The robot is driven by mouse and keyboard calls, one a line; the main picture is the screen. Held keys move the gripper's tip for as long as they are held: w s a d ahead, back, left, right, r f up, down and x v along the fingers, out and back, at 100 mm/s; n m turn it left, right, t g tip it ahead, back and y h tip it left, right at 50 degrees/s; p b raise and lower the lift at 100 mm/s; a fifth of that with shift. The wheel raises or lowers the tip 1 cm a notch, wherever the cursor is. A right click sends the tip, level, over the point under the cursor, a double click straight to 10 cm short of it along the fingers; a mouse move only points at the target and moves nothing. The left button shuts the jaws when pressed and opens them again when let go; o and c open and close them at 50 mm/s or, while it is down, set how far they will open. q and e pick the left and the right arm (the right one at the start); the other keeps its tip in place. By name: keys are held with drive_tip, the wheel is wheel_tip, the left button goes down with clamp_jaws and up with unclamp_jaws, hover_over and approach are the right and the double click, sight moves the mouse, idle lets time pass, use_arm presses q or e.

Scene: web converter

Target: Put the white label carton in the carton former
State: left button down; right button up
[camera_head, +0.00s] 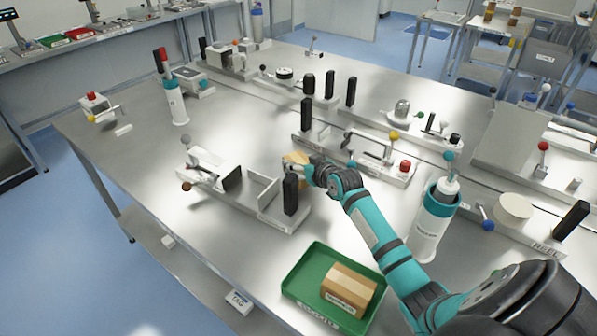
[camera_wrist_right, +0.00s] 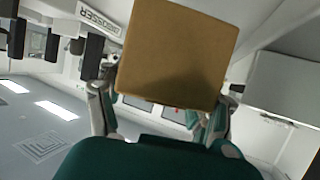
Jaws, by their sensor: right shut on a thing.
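My right gripper (camera_head: 313,170) is shut on a tan carton (camera_head: 295,158) and holds it over the middle of the steel table, just right of and behind a pale fixture. In the right wrist view the plain brown face of the carton (camera_wrist_right: 178,55) fills the top middle between the fingers; no white label shows on that face. The pale fixture (camera_head: 262,192), with upright plates around an open bay and a black post, looks like the carton former; its bay appears empty. My left gripper is out of view.
A green tray (camera_head: 300,292) at the table's front holds another tan carton (camera_head: 349,287) with a pale label. A white-teal cylinder (camera_head: 433,222) stands right of my forearm. Another fixture with yellow and red knobs (camera_head: 392,160) lies behind the gripper. The table's left front is clear.

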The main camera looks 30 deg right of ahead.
drive_tip(key=shift+f, duration=1.65)
drive_tip(key=shift+f, duration=0.15)
drive_tip(key=o, duration=1.3)
drive_tip(key=shift+s, duration=0.1)
